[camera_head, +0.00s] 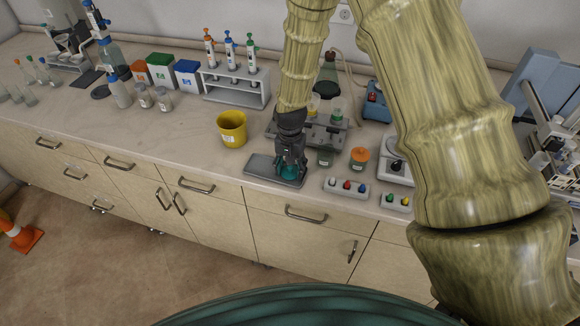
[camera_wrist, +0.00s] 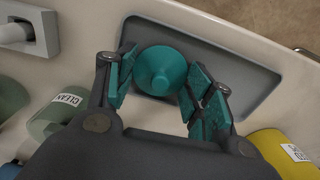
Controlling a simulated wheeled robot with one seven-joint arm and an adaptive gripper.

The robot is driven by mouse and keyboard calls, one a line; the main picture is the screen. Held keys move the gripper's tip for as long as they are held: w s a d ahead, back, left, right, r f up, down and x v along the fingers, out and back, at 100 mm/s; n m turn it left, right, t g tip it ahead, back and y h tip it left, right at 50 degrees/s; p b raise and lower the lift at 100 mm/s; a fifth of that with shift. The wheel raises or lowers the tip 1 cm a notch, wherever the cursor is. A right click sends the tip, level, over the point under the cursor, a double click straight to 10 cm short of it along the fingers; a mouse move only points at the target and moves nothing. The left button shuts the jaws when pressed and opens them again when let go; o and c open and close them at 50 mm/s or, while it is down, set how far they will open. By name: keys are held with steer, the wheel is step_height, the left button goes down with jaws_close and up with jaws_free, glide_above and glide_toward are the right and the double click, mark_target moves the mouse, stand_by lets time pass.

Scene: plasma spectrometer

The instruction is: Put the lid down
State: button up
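The lid (camera_wrist: 162,70) is a round teal piece with a raised knob facing the wrist camera. My gripper (camera_wrist: 161,85) has its two teal-padded fingers on opposite sides of the lid, close against its rim, and appears shut on it. The lid is over the flat grey tray (camera_wrist: 245,80), at or just above its surface; I cannot tell whether it touches. In the head view my gripper (camera_head: 290,170) points down at the grey tray (camera_head: 258,168) on the bench's front part, and the teal lid is partly hidden by the fingers.
A yellow bucket (camera_head: 232,128) stands left of the tray. A green-grey jar (camera_head: 325,156), an orange-topped jar (camera_head: 360,158) and a small rack with coloured caps (camera_head: 346,188) stand to the right. A pipette rack (camera_head: 235,86) is behind.

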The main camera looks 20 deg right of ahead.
mark_target(290, 167)
steer(key=o, duration=0.5)
steer(key=shift+c, duration=0.2)
step_height(290, 167, up, 12)
steer(key=b, duration=0.4)
steer(key=shift+r, duration=0.15)
stand_by(0.6)
